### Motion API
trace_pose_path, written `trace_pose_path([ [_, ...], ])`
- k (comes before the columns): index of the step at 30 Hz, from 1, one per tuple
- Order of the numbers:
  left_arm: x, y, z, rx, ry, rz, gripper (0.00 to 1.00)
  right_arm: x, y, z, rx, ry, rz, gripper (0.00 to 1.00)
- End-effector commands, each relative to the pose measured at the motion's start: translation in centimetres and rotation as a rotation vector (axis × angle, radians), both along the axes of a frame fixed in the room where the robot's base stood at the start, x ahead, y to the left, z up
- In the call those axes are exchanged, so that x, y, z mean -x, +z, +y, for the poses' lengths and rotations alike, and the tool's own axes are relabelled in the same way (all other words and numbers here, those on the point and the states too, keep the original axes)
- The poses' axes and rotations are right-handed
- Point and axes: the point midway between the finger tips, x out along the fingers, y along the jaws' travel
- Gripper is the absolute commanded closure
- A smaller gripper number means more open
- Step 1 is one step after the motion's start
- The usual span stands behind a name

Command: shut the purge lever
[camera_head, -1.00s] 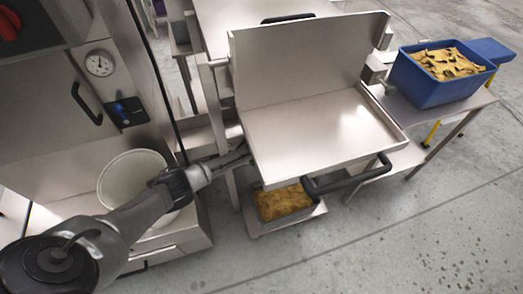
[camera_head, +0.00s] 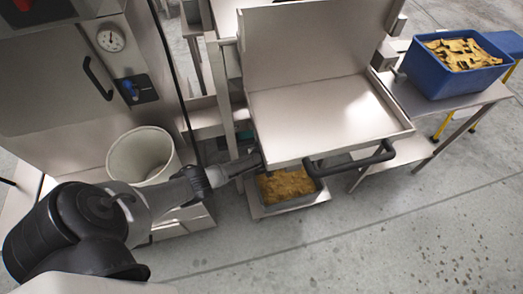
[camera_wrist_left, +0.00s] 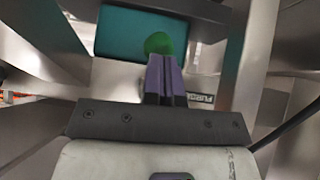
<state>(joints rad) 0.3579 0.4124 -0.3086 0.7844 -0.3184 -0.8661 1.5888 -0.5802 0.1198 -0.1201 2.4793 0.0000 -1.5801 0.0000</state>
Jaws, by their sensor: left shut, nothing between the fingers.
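A round green knob (camera_wrist_left: 158,43) shows in the left wrist view just beyond my fingertips, in front of a teal panel. A label partly reading "PURGE" (camera_wrist_left: 200,98) is beside my fingers on the right, so the knob appears to belong to the purge lever; its shaft is hidden. My left gripper (camera_wrist_left: 165,58) is shut and empty, its purple-grey fingers close together and pointing at the knob. Whether they touch it I cannot tell. In the head view, my left gripper (camera_head: 250,163) reaches beside the steel weigher, its tips under the hopper's left edge; the knob is not visible there.
The steel hopper tray (camera_head: 330,125) with a black bar handle (camera_head: 350,163) overhangs a lower bin (camera_head: 296,203) of yellow pieces. A blue crate (camera_head: 437,83) sits at right. The floor in front is clear.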

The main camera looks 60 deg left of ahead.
Motion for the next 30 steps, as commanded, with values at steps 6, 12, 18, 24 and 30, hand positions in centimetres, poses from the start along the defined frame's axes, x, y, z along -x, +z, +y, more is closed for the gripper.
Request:
trace_pose_path([
  [6,0.0,-0.6,0.1,0.001,0.000,0.000,1.00,0.0,-0.6,0.0,0.000,0.000,0.000,0.40],
  [12,0.0,-0.7,0.1,0.001,-0.001,0.001,1.00,0.0,-0.7,0.0,0.000,0.000,0.000,0.40],
  [18,0.0,-0.6,0.1,0.000,0.000,0.002,1.00,0.0,-0.6,0.0,0.000,0.000,0.000,0.40],
  [24,0.0,-0.5,0.0,0.001,-0.001,0.001,1.00,0.0,-0.5,0.0,0.000,0.000,0.000,0.40],
  [30,0.4,0.7,-1.4,0.003,-0.004,0.003,1.00,0.0,1.4,0.0,0.000,0.000,0.000,0.40],
])
